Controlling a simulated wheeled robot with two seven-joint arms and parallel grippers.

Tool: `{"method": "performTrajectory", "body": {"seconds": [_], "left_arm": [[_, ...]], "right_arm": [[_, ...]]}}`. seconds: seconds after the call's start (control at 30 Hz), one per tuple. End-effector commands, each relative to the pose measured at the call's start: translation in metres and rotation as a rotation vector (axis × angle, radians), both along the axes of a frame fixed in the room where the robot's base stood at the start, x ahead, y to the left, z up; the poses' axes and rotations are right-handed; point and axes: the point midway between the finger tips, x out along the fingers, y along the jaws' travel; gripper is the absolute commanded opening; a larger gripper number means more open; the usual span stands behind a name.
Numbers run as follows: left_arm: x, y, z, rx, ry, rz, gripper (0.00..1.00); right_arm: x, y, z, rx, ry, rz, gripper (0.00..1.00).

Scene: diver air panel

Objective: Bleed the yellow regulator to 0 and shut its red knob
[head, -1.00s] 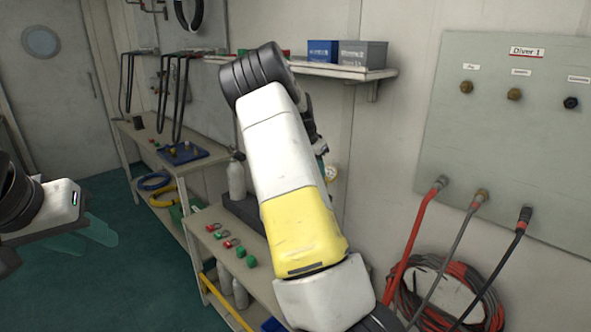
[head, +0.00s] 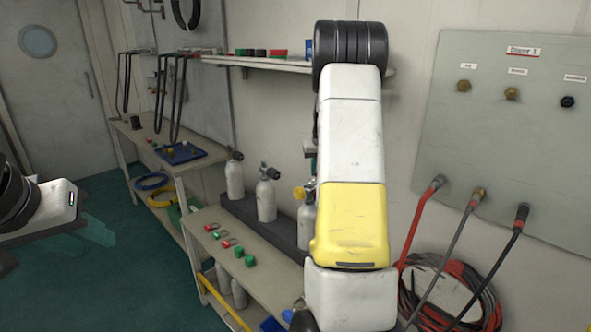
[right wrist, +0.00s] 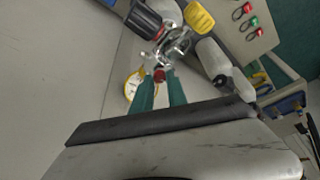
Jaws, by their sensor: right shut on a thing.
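The yellow regulator has a yellow knob (head: 299,192) beside a cylinder, left of my right arm in the head view. The right wrist view shows this yellow knob (right wrist: 198,18) on a shiny metal body with a blue and black part (right wrist: 146,18). The small red knob (right wrist: 159,76) sits between the teal fingertips of my right gripper (right wrist: 160,82), which is shut on it. A round gauge (right wrist: 131,88) is partly hidden by a finger; I cannot read it. My right gripper is hidden in the head view. My left gripper (head: 97,234) hangs over the floor, its opening unclear.
Grey cylinders (head: 235,180) stand in a dark rack (head: 243,221) on the bench. Red and green pieces (head: 227,243) lie in front. The Diver 1 panel (head: 500,130) with hoses (head: 458,235) is at right. A shelf (head: 260,63) is above.

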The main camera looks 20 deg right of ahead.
Motion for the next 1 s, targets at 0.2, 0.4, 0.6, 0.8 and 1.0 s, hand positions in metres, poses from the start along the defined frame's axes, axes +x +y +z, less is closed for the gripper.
{"method": "performTrajectory", "body": {"seconds": [0.2, 0.4, 0.6, 0.8, 1.0], "left_arm": [[0.0, 0.0, 0.0, 0.0, 0.0, 0.0, 0.36], [0.0, 0.0, 0.0, 0.0, 0.0, 0.0, 0.36], [0.0, 0.0, 0.0, 0.0, 0.0, 0.0, 0.36], [0.0, 0.0, 0.0, 0.0, 0.0, 0.0, 0.36], [0.0, 0.0, 0.0, 0.0, 0.0, 0.0, 0.36]], "right_arm": [[-0.0017, -0.0025, -0.0015, 0.002, 0.004, 0.117, 0.0], [-0.0015, -0.0028, -0.0016, 0.001, 0.004, 0.179, 0.0], [-0.0012, -0.0024, -0.0015, 0.001, 0.004, 0.201, 0.0], [-0.0013, -0.0023, -0.0018, 0.001, 0.005, 0.204, 0.0], [-0.0014, -0.0023, -0.0019, 0.001, 0.005, 0.203, 0.28]]}}
